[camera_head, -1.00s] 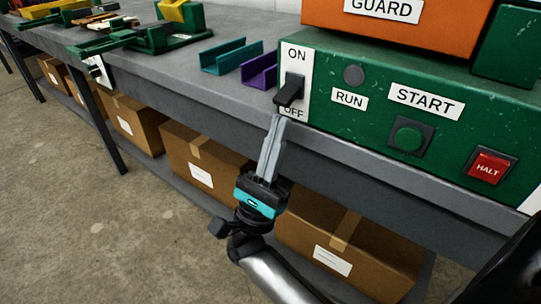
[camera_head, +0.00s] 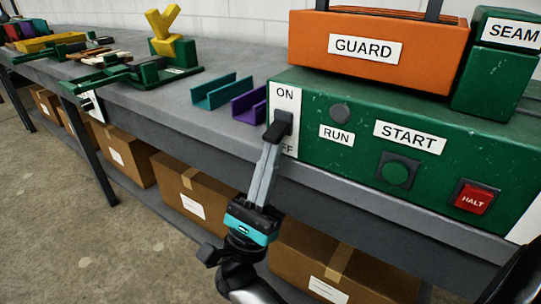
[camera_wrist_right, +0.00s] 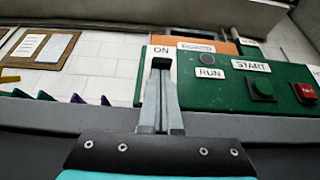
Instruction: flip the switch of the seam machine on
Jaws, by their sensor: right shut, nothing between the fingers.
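The seam machine (camera_head: 330,158) is a green housing on the bench with an orange guard on top. Its black switch lever (camera_head: 279,124) sits on a white plate marked ON above and OFF below, and slants down toward OFF. My right gripper (camera_head: 268,150) is shut and empty, its fingertips just under the lever's tip and covering part of the OFF label. In the wrist view the fingertips (camera_wrist_right: 160,125) rise to the lever (camera_wrist_right: 161,64) below ON; I cannot tell whether they touch. The round RUN lamp (camera_head: 339,113) looks dark grey. My left gripper is not in view.
A green START button (camera_head: 396,174) and red HALT button (camera_head: 474,200) are right of the switch. Teal (camera_head: 222,92) and purple (camera_head: 249,105) channels lie left of the machine. The bench edge (camera_head: 345,190) runs beneath it, with cardboard boxes (camera_head: 197,192) on a lower shelf.

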